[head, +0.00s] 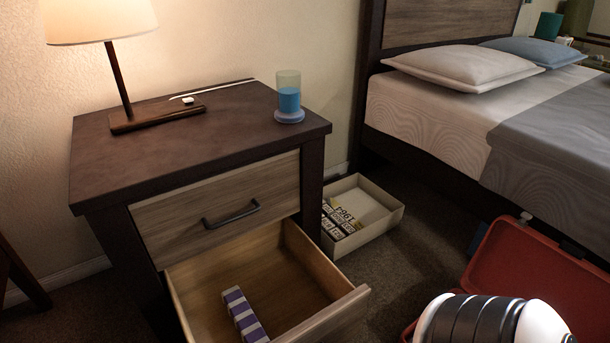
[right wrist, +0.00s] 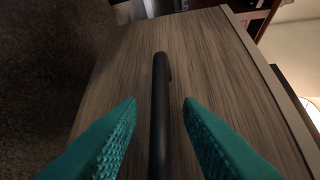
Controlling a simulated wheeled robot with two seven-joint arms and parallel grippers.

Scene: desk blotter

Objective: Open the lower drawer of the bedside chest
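The bedside chest (head: 98,150) is dark brown with wood-grain drawer fronts. Its upper drawer (head: 220,203) is shut and has a dark bar handle (head: 231,215). The lower drawer (head: 352,300) is pulled well out, showing its wooden inside; its front face and handle are hidden in the head view. In the right wrist view, my right gripper (right wrist: 160,104) is open, its teal fingers on either side of a dark bar handle (right wrist: 160,85) with visible gaps, in front of a wood-grain drawer front (right wrist: 110,75). My left gripper is not in view.
A striped purple-and-white box (head: 243,314) lies in the open drawer. A lamp (head: 120,80) and a blue cup (head: 289,98) stand on the chest. A pale bin (head: 385,215), an open red case (head: 530,270) and the bed (head: 430,110) are to the right.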

